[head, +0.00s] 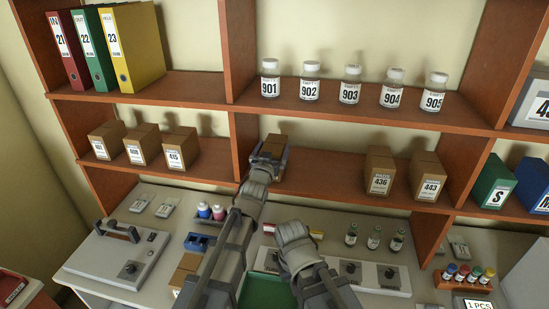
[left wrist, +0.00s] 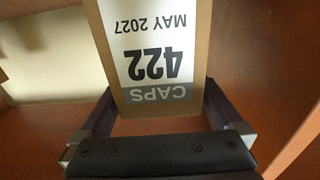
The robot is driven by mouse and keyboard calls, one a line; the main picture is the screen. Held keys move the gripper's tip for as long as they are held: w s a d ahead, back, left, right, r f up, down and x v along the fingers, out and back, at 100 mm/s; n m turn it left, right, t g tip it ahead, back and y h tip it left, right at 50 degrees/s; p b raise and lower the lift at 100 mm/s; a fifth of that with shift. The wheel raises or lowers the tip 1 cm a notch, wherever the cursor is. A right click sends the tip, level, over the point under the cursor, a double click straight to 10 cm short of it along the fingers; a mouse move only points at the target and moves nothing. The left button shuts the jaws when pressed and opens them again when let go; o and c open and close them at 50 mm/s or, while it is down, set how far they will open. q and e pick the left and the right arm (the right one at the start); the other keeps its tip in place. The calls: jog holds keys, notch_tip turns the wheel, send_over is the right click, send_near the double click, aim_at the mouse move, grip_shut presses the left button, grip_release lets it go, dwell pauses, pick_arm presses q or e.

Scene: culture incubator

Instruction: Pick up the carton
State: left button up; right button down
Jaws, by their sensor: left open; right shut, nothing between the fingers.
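A brown carton (head: 275,143) stands on the middle shelf, partly hidden behind my left gripper (head: 266,164). In the left wrist view the carton (left wrist: 160,103) appears upside down, with a white label reading CAPS 422, MAY 2027. My left gripper (left wrist: 163,105) is open, with one finger on each side of the carton. A gap shows on the left; I cannot tell whether the right finger touches it. My right gripper (head: 291,232) is lower, over the bench, shut and empty; its fingertips are not clear.
Cartons 436 (head: 380,172) and 443 (head: 427,177) stand to the right on the same shelf level, and several cartons (head: 141,145) stand left of the upright divider (head: 240,135). Numbered bottles (head: 310,82) line the shelf above. Shelf room is free right of the carton.

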pick_arm(q)
jog(key=shift+x, duration=1.1)
jog(key=shift+s, duration=0.1)
jog(key=shift+c, duration=0.6)
jog(key=c, duration=1.2)
